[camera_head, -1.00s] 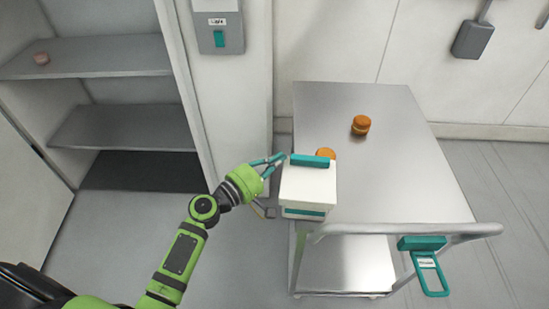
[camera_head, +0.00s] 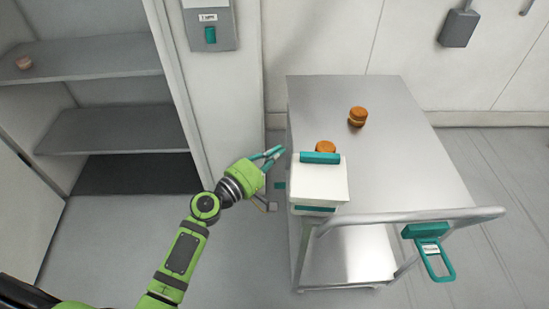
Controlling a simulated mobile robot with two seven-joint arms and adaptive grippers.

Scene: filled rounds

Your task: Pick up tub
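Two small round orange-brown tub-like containers are on the grey cart top (camera_head: 400,165). One tub (camera_head: 358,117) stands clear towards the back. The other tub (camera_head: 325,147) is partly hidden behind a white box (camera_head: 318,185) with a teal bar on top, at the cart's near left corner. My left gripper (camera_head: 282,151) is just left of the white box, with its teal fingers slightly apart and nothing visible between them. My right gripper is not in view.
The cart's push rail (camera_head: 420,216) runs along its near side, with a teal tag (camera_head: 436,262) hanging from it. A shelf unit (camera_head: 110,140) at left holds a small pinkish item (camera_head: 24,63). A wall post with a switch box (camera_head: 210,30) stands between. The cart's right half is clear.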

